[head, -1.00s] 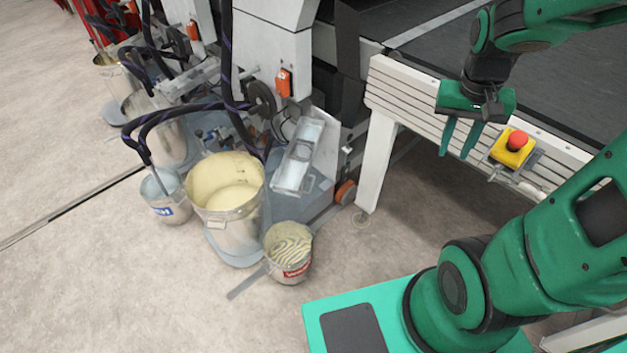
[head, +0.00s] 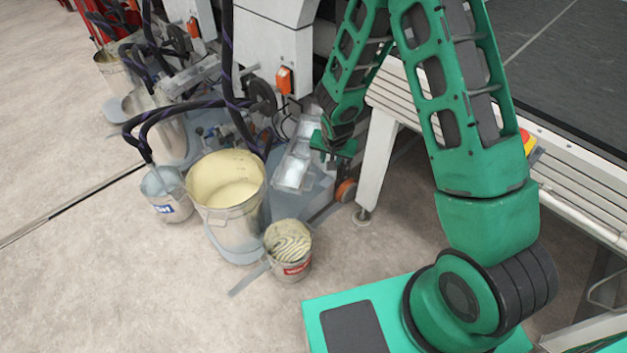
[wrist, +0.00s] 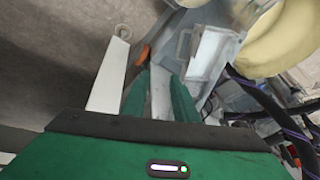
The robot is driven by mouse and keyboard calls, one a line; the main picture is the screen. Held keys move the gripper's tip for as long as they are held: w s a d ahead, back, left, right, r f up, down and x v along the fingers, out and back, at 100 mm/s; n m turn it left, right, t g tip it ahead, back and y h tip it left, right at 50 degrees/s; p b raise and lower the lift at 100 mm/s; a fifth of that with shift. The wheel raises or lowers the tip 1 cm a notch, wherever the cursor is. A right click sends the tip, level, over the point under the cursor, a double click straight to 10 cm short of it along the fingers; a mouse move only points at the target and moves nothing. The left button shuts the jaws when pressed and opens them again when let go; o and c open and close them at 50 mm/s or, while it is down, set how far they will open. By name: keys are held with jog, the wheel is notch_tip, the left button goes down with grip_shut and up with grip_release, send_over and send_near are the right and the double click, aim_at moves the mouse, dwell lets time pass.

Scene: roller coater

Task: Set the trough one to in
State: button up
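The trough (head: 293,172) is a pale grey metal tray low beside the white machine frame, behind the large bucket of cream liquid. In the wrist view the trough (wrist: 207,52) shows beyond the fingertips, towards the upper right. My gripper (head: 328,158) is just right of the trough in the head view, with its fingers pointing down and small in the picture. In the wrist view my gripper (wrist: 157,82) has its two green fingers apart, with no object seen held between them. I cannot tell whether a finger touches the trough.
A large bucket (head: 232,222), a small bucket (head: 290,262) and a blue-white bucket (head: 167,198) stand on the floor near the trough. Dark hoses (head: 185,112) run above. A white leg (head: 375,165) stands right of my gripper.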

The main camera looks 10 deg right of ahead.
send_near(314, 179)
jog(key=shift+t+y, duration=0.3)
jog(key=shift+y, duration=0.1)
jog(key=x, duration=0.5)
jog(key=s+x, duration=0.1)
jog(key=x, duration=0.1)
jog(key=shift+w+d+f, duration=0.1)
jog(key=shift+w+f, duration=0.05)
jog(key=shift+f, duration=0.35)
grip_shut()
dwell(0.8)
